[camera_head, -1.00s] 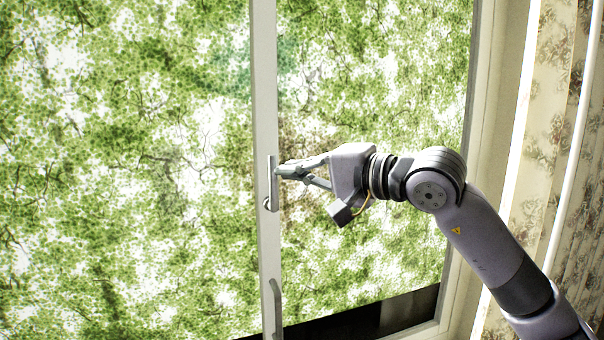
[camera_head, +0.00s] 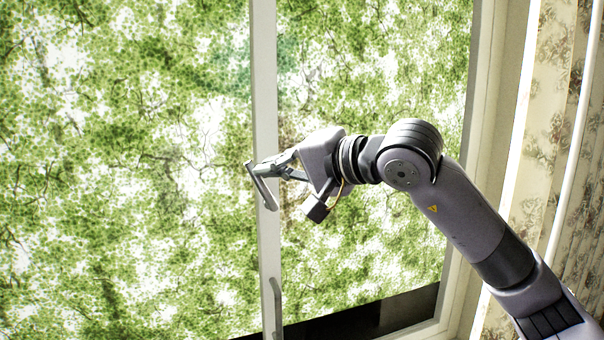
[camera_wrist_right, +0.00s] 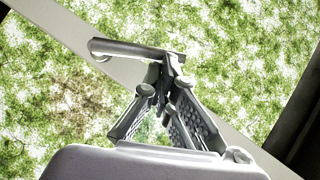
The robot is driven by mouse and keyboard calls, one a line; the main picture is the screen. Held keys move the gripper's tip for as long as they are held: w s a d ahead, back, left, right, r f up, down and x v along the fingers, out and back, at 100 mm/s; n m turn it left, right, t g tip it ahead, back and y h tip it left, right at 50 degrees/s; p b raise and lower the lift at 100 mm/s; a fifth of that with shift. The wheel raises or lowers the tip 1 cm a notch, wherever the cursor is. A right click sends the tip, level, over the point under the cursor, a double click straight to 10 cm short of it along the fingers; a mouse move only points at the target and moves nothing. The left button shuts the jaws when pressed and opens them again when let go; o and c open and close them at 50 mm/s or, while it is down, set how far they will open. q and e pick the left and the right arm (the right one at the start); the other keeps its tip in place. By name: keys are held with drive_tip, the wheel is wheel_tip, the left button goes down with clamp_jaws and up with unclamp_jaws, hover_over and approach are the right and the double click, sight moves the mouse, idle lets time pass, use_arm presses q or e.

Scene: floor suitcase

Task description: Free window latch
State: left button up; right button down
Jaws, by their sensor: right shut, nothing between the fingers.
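The window latch (camera_head: 264,192) is a grey bar on the pale upright window frame in the head view. It is tilted, with its upper end to the left of the frame and its lower end on the frame. In the right wrist view the latch (camera_wrist_right: 120,48) lies across the frame, above the fingertips. My right gripper (camera_head: 262,169) is shut and empty, its fingertips at the upper part of the latch. They appear to touch it, and they partly hide that end in the wrist view. My left gripper is not in view.
The upright window frame (camera_head: 265,120) stands between two large panes with green foliage beyond. A second grey handle (camera_head: 277,305) sits lower on the frame. A patterned curtain (camera_head: 560,120) hangs at the right. Space left of the latch looks clear.

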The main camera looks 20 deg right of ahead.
drive_tip(key=shift+a+f+n+g+h, duration=0.25)
drive_tip(key=shift+a+f+n+h, duration=0.2)
drive_tip(key=shift+a+n+h, duration=0.4)
drive_tip(key=shift+a+f+n+g+h, duration=0.3)
drive_tip(key=shift+a+f+n+h, duration=0.1)
drive_tip(key=shift+a+n+h, duration=0.5)
drive_tip(key=shift+a+f+n+g+h, duration=0.25)
drive_tip(key=shift+a+f+n+h, duration=0.2)
drive_tip(key=shift+a+n+h, duration=0.4)
drive_tip(key=shift+a+f, duration=0.1)
drive_tip(key=shift+a+f+b, duration=0.3)
drive_tip(key=shift+f+b, duration=0.1)
drive_tip(key=shift+b, duration=0.05)
idle(1.2)
drive_tip(key=shift+r, duration=0.1)
